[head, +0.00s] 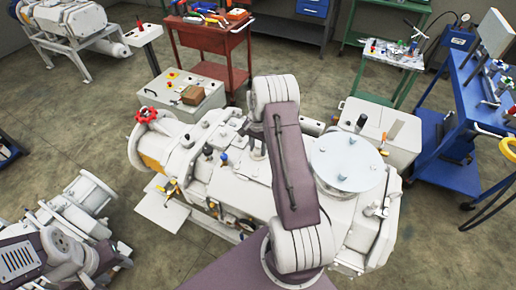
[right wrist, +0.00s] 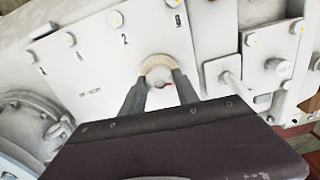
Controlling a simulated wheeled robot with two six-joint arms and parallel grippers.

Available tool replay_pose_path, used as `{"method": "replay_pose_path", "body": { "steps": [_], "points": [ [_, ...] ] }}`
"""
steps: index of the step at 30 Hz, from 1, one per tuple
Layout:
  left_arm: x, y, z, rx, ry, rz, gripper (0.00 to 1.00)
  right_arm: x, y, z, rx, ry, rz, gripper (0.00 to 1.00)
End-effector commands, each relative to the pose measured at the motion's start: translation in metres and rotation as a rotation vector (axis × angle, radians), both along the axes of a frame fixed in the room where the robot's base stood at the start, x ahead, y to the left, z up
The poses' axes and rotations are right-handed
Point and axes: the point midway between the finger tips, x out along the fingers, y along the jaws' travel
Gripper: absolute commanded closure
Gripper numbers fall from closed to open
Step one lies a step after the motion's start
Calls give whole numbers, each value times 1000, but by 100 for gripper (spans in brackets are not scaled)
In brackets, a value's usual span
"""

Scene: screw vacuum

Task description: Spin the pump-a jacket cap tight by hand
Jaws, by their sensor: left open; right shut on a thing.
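In the right wrist view, the jacket cap (right wrist: 157,61) is a round piece with a tan rim and a pale centre carrying a small red mark. It sits against a white plate (right wrist: 85,65) of the pump. My right gripper (right wrist: 161,77) has one dark finger on each side of the cap and is shut on it. In the head view, the white pump (head: 240,172) fills the middle, and my right arm crosses over it. The right gripper (head: 257,150) is mostly hidden by the arm there, and the cap cannot be made out.
A round light disc (head: 347,162) tops the pump's right part. A red handwheel (head: 147,115) stands at its left end. A control box (head: 190,96) stands behind it, and a red tool cart (head: 215,42) farther back. Bare floor lies between.

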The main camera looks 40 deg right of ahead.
Motion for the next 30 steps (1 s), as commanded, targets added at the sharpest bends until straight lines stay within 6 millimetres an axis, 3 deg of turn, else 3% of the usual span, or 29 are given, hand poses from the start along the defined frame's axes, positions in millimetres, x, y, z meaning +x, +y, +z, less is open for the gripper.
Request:
{"method": "replay_pose_path", "body": {
  "steps": [12, 30],
  "points": [
    [0, 0, 1, 0, 0, 0, 54, 3, -2, 4, -6, -12, -197, 100],
    [0, 0, 1, 0, 0, 0, 54, 4, -3, 4, -7, -13, -232, 100]
  ]
}}
